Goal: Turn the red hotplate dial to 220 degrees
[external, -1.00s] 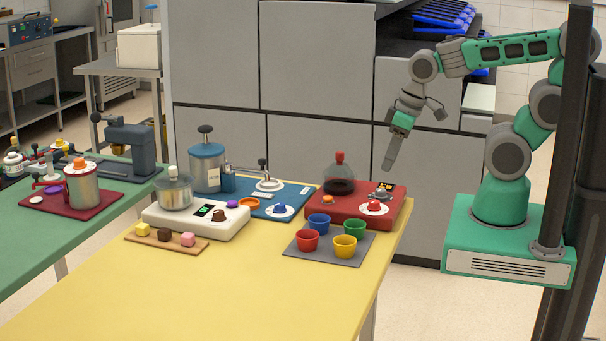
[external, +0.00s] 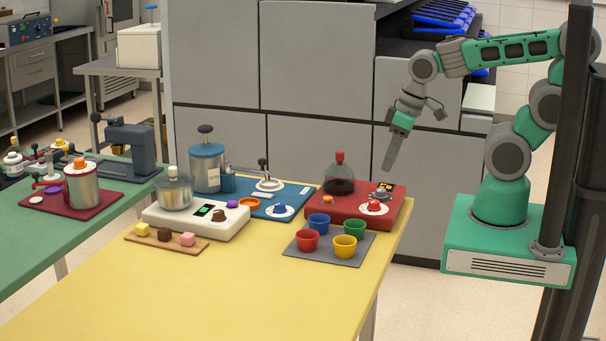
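The red hotplate (external: 345,214) stands at the far right corner of the yellow table. The degree marks and the knob's pointing direction are too small to read. A dark flask with a red cap (external: 339,176) stands on the hotplate. My gripper (external: 388,167) hangs in the air above and behind the dial, pointing down, apart from everything. Its fingers are too small to tell whether they are open or shut.
A grey mat (external: 309,254) with several coloured cups lies in front of the hotplate. A blue base (external: 290,195) with its own dial (external: 280,209) is to the left, beside a white scale (external: 184,223). A wooden board (external: 136,236) holds small blocks. The table's front is clear.

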